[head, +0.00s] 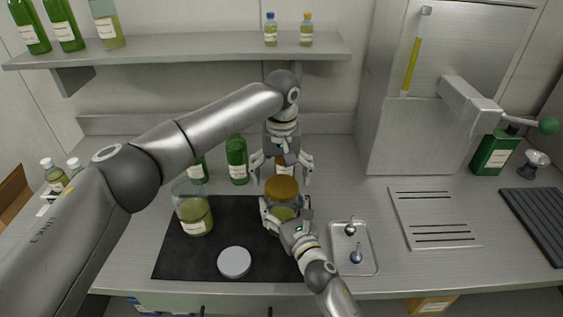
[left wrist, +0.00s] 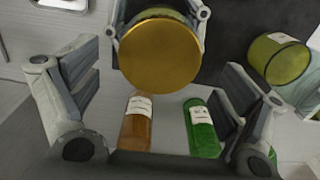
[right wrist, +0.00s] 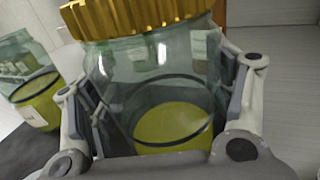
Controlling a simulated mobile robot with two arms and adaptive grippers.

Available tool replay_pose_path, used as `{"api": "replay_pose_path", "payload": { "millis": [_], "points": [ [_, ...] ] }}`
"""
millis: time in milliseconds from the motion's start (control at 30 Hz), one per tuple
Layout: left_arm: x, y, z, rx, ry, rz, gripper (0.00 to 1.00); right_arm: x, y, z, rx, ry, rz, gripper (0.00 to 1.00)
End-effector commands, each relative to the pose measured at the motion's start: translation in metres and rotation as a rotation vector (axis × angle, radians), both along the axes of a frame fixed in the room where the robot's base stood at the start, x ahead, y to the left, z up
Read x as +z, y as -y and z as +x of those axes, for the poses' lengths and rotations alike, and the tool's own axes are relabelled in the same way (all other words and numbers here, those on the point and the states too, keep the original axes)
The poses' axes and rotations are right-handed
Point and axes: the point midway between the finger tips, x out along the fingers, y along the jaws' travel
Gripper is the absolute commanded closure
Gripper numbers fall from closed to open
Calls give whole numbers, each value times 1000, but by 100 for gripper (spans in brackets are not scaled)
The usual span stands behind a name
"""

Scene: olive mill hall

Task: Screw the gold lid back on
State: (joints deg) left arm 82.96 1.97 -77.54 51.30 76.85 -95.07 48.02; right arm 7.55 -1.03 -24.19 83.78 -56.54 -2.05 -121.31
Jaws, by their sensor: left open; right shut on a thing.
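The gold lid (head: 282,187) sits on the mouth of a glass jar (head: 284,213) with yellow-green oil in it; I cannot tell how tightly it is seated. The lid also shows in the left wrist view (left wrist: 160,55) and, with its ribbed edge, in the right wrist view (right wrist: 140,16). My right gripper (head: 285,218) is shut around the jar's body (right wrist: 150,75), below the lid. My left gripper (head: 281,176) is open and empty, pointing down above the lid, its fingers apart from it.
A second oil jar (head: 193,212) and a silver-grey lid (head: 234,262) are on the dark mat (head: 175,262). Green bottles (head: 237,160) and a brown bottle (left wrist: 136,123) stand behind. A small metal tray (head: 343,268) is to the right. A shelf (head: 200,46) hangs above.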

Motion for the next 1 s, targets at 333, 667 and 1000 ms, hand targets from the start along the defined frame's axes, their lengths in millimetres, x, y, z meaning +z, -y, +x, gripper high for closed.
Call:
{"api": "replay_pose_path", "payload": {
  "millis": [333,667,1000],
  "points": [
    [-24,0,0,0,1,0,6,-1,0,0,0,-3,1,91],
    [-24,0,0,0,1,0,22,-1,0,0,0,-3,1,91],
    [-24,0,0,-6,0,0,55,-1,0,0,0,-3,1,91]
  ]
}}
